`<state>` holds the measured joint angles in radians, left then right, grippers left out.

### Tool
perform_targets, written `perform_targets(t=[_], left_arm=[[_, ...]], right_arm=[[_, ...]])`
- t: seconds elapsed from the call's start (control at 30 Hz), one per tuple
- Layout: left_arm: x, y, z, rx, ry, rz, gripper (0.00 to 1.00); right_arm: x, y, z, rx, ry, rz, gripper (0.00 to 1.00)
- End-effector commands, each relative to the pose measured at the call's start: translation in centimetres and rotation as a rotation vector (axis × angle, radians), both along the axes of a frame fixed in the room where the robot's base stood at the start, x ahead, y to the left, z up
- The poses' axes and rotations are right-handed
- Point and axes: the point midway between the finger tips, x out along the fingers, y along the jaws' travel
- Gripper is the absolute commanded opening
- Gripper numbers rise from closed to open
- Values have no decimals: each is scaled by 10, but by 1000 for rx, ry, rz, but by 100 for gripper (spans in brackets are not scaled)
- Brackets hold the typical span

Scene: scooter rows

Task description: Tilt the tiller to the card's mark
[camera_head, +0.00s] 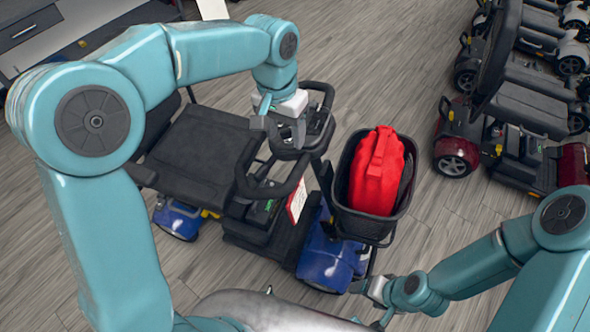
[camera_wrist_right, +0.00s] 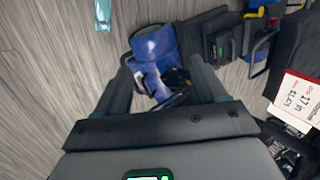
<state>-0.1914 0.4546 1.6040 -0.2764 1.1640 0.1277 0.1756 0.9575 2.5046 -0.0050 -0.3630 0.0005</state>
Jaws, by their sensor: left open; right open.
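The blue scooter's tiller (camera_head: 317,150) rises in the middle of the head view, with a dark control head and loop handles at its top. My left gripper (camera_head: 279,128) is open at the control head, pointing down; I cannot tell whether it touches. A white card with red print (camera_head: 297,203) hangs beside the tiller. In the right wrist view the card (camera_wrist_right: 297,95) reads "17 in"; I cannot make out a tilt mark. My right gripper (camera_head: 366,303) is open by the blue front body (camera_head: 328,262). Its parted fingers (camera_wrist_right: 165,82) frame blue bodywork (camera_wrist_right: 155,50).
A black basket (camera_head: 366,224) holding a red bag (camera_head: 377,172) is on the tiller's front. The scooter's black seat (camera_head: 200,150) is to the left. Other scooters (camera_head: 520,150) stand at the right. Wooden floor (camera_head: 400,85) lies clear between them.

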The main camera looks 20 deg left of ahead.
Motion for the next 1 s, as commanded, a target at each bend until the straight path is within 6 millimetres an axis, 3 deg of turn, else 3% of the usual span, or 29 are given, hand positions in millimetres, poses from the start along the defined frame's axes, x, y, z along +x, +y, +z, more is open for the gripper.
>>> perform_targets(t=[0.17,0.6,0.8,1.0], left_arm=[[-5,-1,-29,0,7,-1,58],[-7,-11,-129,0,6,-1,58],[-5,-14,-154,0,3,0,58],[-4,-14,-159,-1,1,0,58]], right_arm=[[0,0,0,0,0,0,71],[0,0,6,0,0,0,71],[0,0,7,0,0,0,71],[0,0,7,0,0,0,71]])
